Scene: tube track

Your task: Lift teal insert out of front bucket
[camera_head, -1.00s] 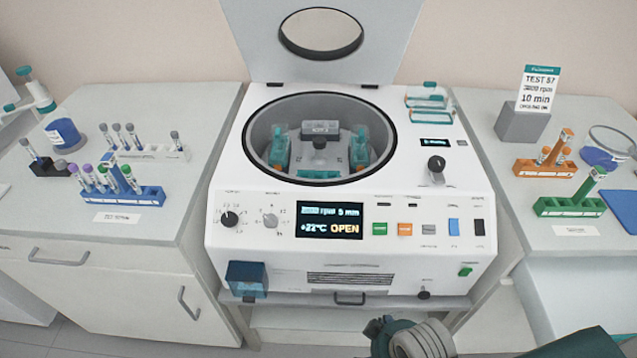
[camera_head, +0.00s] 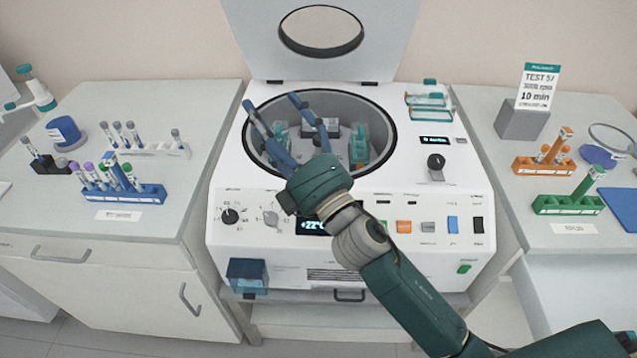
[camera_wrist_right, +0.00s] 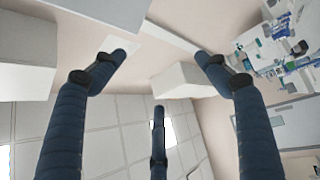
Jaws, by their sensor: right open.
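The open centrifuge bowl (camera_head: 374,111) holds a rotor with a teal insert (camera_head: 281,137) at its left and another teal insert (camera_head: 358,147) at its right. A grey bucket shows at the rotor's back, partly covered by a finger. The front part of the bowl is hidden behind my right gripper (camera_head: 287,122), so I cannot see a front bucket or its insert. My right gripper is open, its blue fingers spread and empty above the bowl. In the right wrist view the fingers (camera_wrist_right: 160,80) are spread with nothing between them. My left gripper is not in view.
The raised lid (camera_head: 375,45) stands behind the bowl. Teal-topped pieces (camera_head: 430,103) lie on the centrifuge's back right. A blue tube rack (camera_head: 140,194) is on the left counter; an orange rack (camera_head: 540,167) and a green rack (camera_head: 568,206) are on the right counter.

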